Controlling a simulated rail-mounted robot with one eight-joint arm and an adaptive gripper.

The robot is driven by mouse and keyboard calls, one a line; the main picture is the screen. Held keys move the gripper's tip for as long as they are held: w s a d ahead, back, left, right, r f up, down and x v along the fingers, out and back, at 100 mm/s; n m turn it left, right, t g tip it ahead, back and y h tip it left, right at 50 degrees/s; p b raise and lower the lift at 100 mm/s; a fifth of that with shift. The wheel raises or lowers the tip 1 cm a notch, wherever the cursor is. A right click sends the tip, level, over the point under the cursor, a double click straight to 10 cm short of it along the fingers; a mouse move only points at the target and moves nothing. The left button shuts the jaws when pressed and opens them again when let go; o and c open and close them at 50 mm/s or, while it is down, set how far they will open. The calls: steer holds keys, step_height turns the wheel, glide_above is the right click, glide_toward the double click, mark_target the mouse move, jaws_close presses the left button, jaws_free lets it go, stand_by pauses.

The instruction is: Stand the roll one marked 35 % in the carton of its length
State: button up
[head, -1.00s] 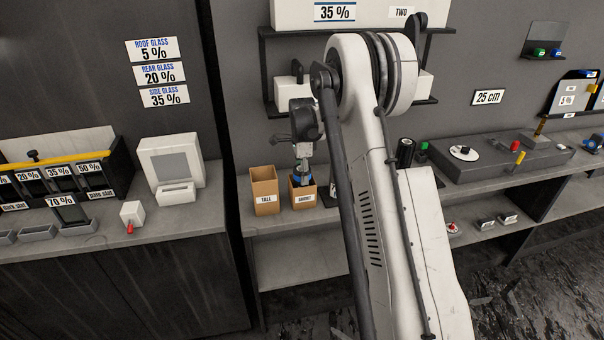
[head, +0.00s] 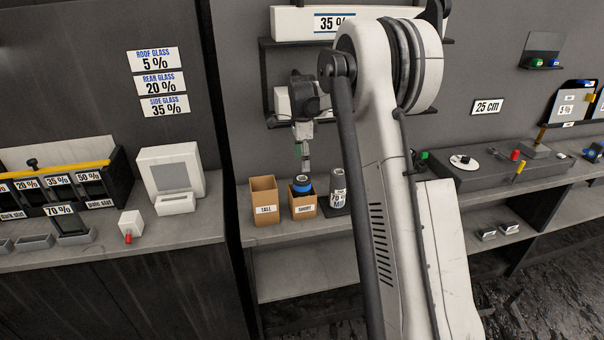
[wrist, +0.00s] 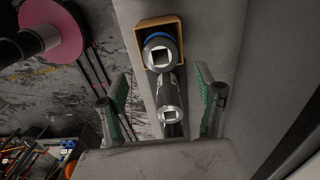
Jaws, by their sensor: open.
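A dark roll with a blue band (head: 302,186) stands in the brown carton marked SHORT (head: 304,210), its top above the rim. The roll's marking is not readable. In the wrist view the roll's round end (wrist: 160,52) shows inside the carton (wrist: 142,36). The carton marked TALL (head: 264,208) stands just left of it and looks empty. My gripper (head: 304,164) is above the SHORT carton, open and empty, apart from the roll. In the wrist view its green-padded fingers (wrist: 163,88) are spread wide.
Another roll (head: 338,187), its label seeming to read 70 %, stands on a dark pad right of the SHORT carton. It also shows in the wrist view (wrist: 169,100). A shelf (head: 290,104) is on the wall behind my gripper. The counter's front edge is close to the cartons.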

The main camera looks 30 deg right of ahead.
steer(key=s+a+r+n+t, duration=0.3)
steer(key=s+a+r+n, duration=0.6)
steer(key=s+a+r, duration=0.55)
steer(key=s+a+f+n+t, duration=0.1)
steer(key=s+n, duration=0.3)
steer(key=s, duration=0.4)
steer(key=s+a+f+n+t, duration=0.1)
steer(key=s+a+n, duration=0.3)
steer(key=s, duration=0.5)
steer(key=s+a+f+n+t, duration=0.2)
steer(key=s+n, duration=0.2)
steer(key=s, duration=0.4)
steer(key=shift+s+a, duration=0.25)
steer(key=shift+a, duration=0.05)
steer(key=shift+f, duration=0.15)
step_height(320, 180, down, 7)
steer(key=b, duration=0.7)
